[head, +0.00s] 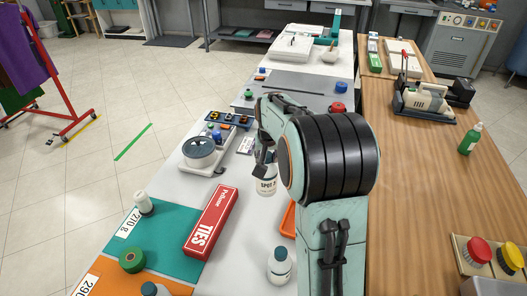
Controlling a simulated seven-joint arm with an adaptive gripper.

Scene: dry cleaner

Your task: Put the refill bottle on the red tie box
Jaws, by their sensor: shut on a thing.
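My gripper (267,170) is to the right of and beyond the box, mostly hidden behind my own arm. It is shut on a white bottle (267,187) with dark lettering that reads "SPOT" in part; I take this as the refill bottle. The bottle is upright, its top hidden by the gripper. I cannot tell whether its base touches the counter. A similar white bottle (280,266) with a grey cap stands nearer, right of the box.
An orange tray (288,220) is partly hidden by my arm. A teal mat (172,240) holds a green spool (132,260) and a white spool (143,203). A round white device (199,152) stands beyond the box. A wooden counter (410,200) is at right.

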